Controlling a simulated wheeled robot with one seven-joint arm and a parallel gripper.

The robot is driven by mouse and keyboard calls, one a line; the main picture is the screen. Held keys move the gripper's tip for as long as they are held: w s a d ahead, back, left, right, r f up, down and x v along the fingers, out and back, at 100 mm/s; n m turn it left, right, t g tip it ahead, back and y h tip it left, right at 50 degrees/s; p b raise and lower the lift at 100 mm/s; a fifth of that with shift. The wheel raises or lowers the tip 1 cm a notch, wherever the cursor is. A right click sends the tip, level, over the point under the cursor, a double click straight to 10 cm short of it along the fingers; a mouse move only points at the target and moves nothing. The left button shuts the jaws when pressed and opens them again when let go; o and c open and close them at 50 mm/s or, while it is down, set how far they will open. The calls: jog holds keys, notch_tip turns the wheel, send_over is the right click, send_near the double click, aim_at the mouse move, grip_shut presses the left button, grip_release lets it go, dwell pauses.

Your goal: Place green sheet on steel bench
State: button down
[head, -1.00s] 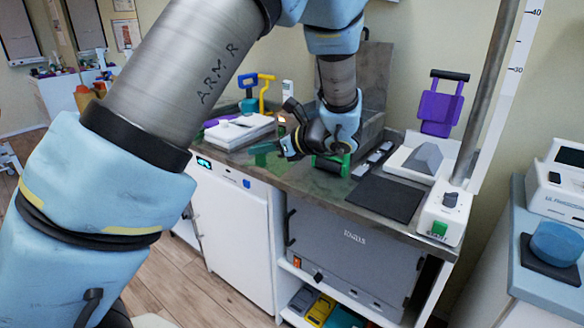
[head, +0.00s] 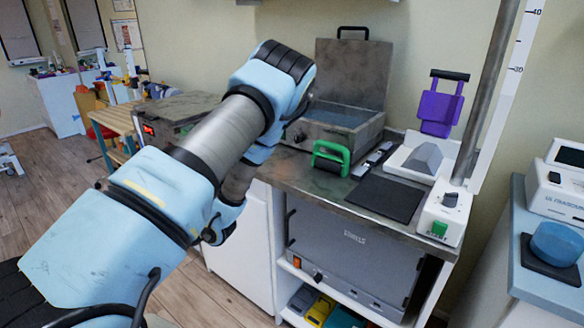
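The steel bench (head: 300,174) is the grey metal counter at the centre, above a white cabinet and a grey oven-like unit. My arm crosses in front of its left end and hides that part. The arm's far end bends down in front of the white cabinet. My gripper is hidden behind the arm, so its fingers and anything in them do not show. I see no green sheet; it may be hidden behind the arm.
On the bench are a steel water bath (head: 335,122) with its lid up, a green-handled tool (head: 331,158), a dark mat (head: 385,198) and a white tray (head: 402,160). A white control box (head: 442,210) stands at the right corner. Bare metal shows in front of the green-handled tool.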

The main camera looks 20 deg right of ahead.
jog(key=shift+s+a+f, duration=0.1)
jog(key=shift+s+f, duration=0.1)
jog(key=shift+w+d+r, duration=0.25)
jog(key=shift+w+r, duration=0.05)
jog(key=shift+r, duration=0.15)
